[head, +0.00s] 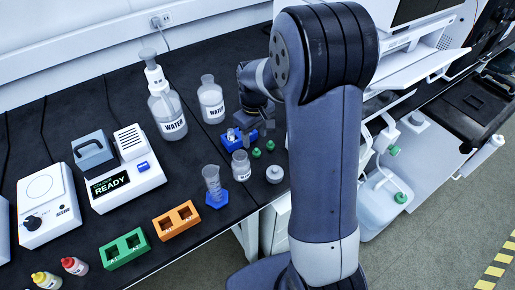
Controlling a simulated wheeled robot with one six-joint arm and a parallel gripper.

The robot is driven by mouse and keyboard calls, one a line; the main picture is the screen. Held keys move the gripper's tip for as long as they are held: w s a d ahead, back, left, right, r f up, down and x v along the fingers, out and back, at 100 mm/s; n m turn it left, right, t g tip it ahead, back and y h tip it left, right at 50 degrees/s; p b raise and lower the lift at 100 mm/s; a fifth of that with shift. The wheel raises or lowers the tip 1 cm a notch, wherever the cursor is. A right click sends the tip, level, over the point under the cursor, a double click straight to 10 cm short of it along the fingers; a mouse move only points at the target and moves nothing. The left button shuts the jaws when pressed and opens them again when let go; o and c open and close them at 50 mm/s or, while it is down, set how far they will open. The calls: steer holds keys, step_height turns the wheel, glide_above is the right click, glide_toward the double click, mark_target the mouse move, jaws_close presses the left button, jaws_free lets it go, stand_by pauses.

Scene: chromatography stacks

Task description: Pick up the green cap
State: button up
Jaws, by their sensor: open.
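Two small green caps lie on the dark bench: one green cap (256,153) at the left and another green cap (270,145) just behind it to the right. My gripper (258,130) is open over the bench, just above and behind these caps in the picture. My arm comes down from the right and hides part of the bench beside them. I see nothing between the fingers, though they are small and dark here.
A blue holder (236,141), a small clear jar (241,166) and a grey-white round piece (275,174) stand close around the caps. Water bottles (211,100) stand behind. A jug (378,195) with a green cap stands right.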

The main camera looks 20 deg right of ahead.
mark_target(256, 149)
steer(key=f, duration=0.6)
steer(key=shift+d+f, duration=0.25)
steer(key=shift+f, duration=0.1)
steer(key=c, duration=1)
